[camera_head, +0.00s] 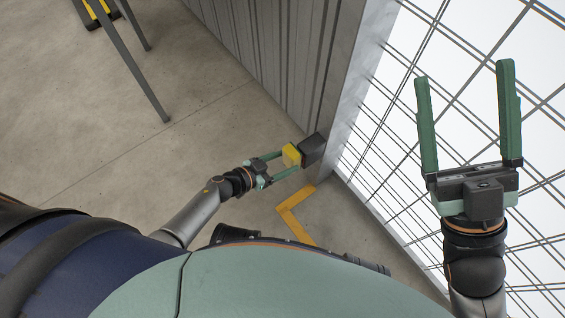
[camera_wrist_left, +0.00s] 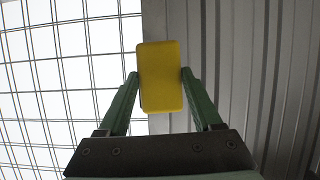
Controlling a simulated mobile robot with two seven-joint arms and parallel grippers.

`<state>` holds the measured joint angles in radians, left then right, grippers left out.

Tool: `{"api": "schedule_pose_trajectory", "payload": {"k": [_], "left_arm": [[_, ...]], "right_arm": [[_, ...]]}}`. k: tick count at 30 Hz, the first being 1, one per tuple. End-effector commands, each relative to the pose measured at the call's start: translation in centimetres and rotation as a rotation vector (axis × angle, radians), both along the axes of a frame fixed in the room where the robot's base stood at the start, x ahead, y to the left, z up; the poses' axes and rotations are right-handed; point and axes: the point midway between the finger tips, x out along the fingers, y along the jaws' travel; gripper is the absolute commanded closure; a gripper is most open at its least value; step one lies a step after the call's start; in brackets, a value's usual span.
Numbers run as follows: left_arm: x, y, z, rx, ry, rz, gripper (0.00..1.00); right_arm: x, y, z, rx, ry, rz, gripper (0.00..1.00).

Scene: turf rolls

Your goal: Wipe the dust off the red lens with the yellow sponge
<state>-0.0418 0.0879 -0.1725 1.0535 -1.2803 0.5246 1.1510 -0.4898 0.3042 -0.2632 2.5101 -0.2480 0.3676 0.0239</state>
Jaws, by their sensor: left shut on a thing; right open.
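The yellow sponge (camera_head: 291,155) is between the fingers of my left gripper (camera_head: 288,167), which is shut on it. In the left wrist view the sponge (camera_wrist_left: 161,77) stands upright between the two green fingertips of the gripper (camera_wrist_left: 160,82). In the head view the sponge is right beside a dark box-like thing (camera_head: 312,149) on the grey post; I cannot tell whether they touch. No red lens shows in either view; it may be hidden on the dark box. My right gripper (camera_head: 468,118) is open and empty in front of the mesh.
A grey ribbed metal wall (camera_head: 270,50) and post (camera_head: 345,75) stand ahead of the left gripper. A wire mesh (camera_head: 400,150) fills the right. An orange floor marking (camera_head: 290,220) lies below. Grey legs of a stand (camera_head: 140,70) are at upper left.

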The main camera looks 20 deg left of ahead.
Motion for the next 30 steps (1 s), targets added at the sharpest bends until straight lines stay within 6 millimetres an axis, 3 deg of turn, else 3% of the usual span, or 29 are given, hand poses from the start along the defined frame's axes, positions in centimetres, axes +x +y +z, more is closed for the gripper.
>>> {"api": "schedule_pose_trajectory", "payload": {"k": [1, 5, 21, 30], "left_arm": [[0.9, 0.0, 0.7, -0.004, -0.017, 0.011, 0.86], [0.8, 0.3, 0.7, -0.002, -0.017, 0.013, 0.86], [-3.6, 3.5, 0.4, 0.002, -0.007, 0.010, 0.86], [-4.2, 4.1, 0.2, 0.004, -0.009, 0.010, 0.86]], "right_arm": [[0.0, 0.0, -0.1, 0.000, 0.000, 0.000, 0.16], [0.0, 0.0, 0.0, 0.000, 0.000, 0.000, 0.16], [0.0, 0.0, 1.7, 0.000, 0.000, 0.000, 0.16], [0.0, 0.0, 1.8, 0.000, 0.000, 0.000, 0.16]]}}
